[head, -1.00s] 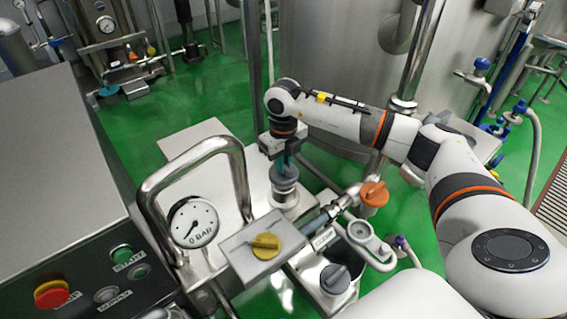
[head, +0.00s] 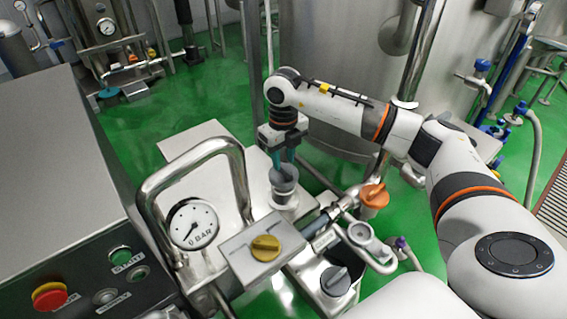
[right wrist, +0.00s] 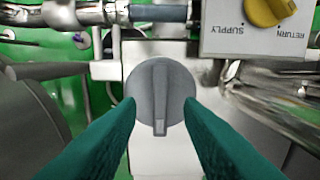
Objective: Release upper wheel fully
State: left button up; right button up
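The upper wheel (head: 284,181) is a round grey knob with a raised bar, on a metal post in the middle of the head view. In the right wrist view the wheel (right wrist: 160,92) sits centred, its bar pointing down the picture. My right gripper (head: 283,167) is above it, pointing down. My left gripper is out of view.
A valve box with a yellow knob (head: 265,247), a pressure gauge (head: 193,224) and a bent pipe handle (head: 150,190) stand to the left. An orange knob (head: 374,195) and a dark grey knob (head: 335,280) are to the right. A steel tank (head: 340,60) stands behind.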

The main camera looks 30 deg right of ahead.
aim_at(284, 167)
notch_tip(284, 167, up, 10)
jog(key=b, duration=0.1)
jog(key=shift+f, duration=0.25)
jog(key=shift+s+f, duration=0.1)
dwell(0.3)
